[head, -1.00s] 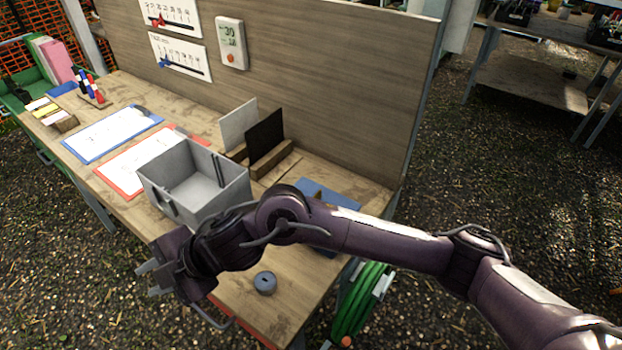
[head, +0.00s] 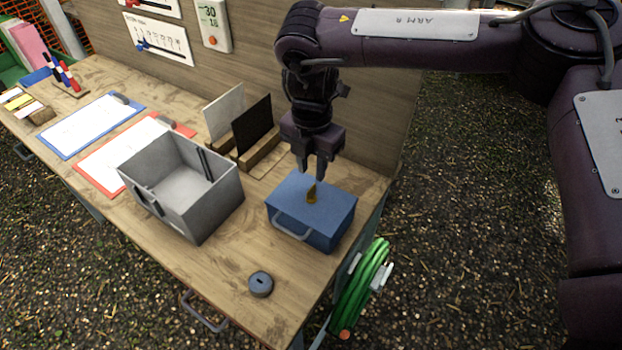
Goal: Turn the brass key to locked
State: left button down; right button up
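The brass key (head: 311,194) stands upright in the top of a blue box (head: 338,212) at the right end of the workbench. The box has a grey handle on its front. My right gripper (head: 311,178) points straight down just above the key. Its two fingers are apart with a gap between them, and nothing shows held. The fingertips look close to the key's top; I cannot tell whether they touch it. My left gripper is not in view.
A grey open bin (head: 183,190) stands left of the box. A dark panel (head: 252,127) and a white panel (head: 224,112) stand in wooden holders behind. A small grey round piece (head: 260,284) lies near the front edge. A wooden back wall (head: 250,60) rises behind the bench.

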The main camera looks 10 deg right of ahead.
aim_at(312, 187)
notch_tip(312, 187, down, 6)
jog(key=shift+r+p, duration=0.15)
jog(key=shift+p, duration=0.45)
grip_shut()
